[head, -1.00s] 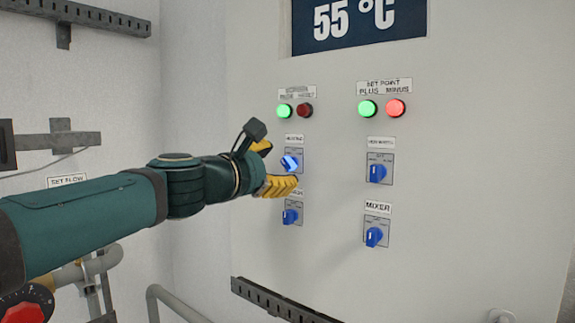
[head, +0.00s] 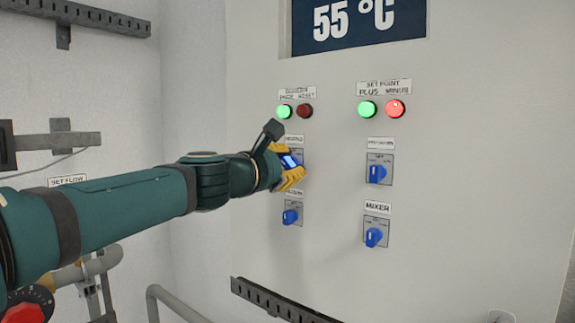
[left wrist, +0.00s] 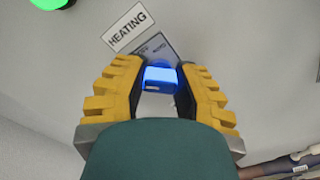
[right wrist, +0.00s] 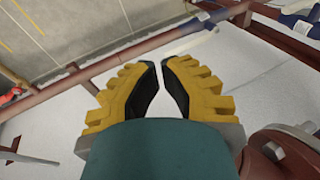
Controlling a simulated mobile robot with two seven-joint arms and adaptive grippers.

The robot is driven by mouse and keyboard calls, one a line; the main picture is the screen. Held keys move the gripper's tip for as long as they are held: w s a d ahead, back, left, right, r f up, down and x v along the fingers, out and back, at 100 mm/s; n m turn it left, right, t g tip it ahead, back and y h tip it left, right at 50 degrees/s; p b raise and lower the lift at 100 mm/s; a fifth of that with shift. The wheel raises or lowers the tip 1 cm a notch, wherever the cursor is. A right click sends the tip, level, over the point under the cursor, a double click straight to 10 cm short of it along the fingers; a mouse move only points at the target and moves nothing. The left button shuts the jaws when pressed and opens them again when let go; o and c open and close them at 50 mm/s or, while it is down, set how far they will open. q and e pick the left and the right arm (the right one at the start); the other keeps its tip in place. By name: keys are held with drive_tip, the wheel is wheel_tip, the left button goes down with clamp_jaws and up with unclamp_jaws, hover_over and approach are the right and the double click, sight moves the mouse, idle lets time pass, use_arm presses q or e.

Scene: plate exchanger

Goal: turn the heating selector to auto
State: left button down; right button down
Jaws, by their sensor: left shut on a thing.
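The heating selector is a blue knob (head: 291,161) on a small grey plate under a label. In the left wrist view the knob (left wrist: 160,77) glows blue below the HEATING label (left wrist: 128,27). My left gripper (head: 293,165) is at the panel, its yellow fingers on either side of the knob and shut on it. The fingers hide most of the selector's plate, so its position marks cannot be read. My right gripper (right wrist: 161,62) shows only in the right wrist view, its fingertips close together with nothing between them.
Other blue selectors sit close by: one below (head: 290,217), one to the right (head: 377,174) and the mixer selector (head: 374,237). Green (head: 284,111) and red (head: 305,111) buttons are above. A slotted rail (head: 285,303) juts out below. Pipes run near my right gripper.

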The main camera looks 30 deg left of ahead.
use_arm(q)
drive_tip(key=shift+m, duration=0.3)
drive_tip(key=m+b, duration=0.1)
drive_tip(key=m, duration=0.2)
drive_tip(key=shift+b, duration=0.3)
drive_tip(key=m+b, duration=0.2)
drive_tip(key=m, duration=0.4)
drive_tip(key=m+b, duration=0.1)
drive_tip(key=m, duration=0.2)
drive_tip(key=shift+m, duration=0.3)
drive_tip(key=m+b, duration=0.2)
drive_tip(key=m, duration=0.2)
drive_tip(key=shift+m+b, duration=0.3)
drive_tip(key=c, duration=0.7)
unclamp_jaws()
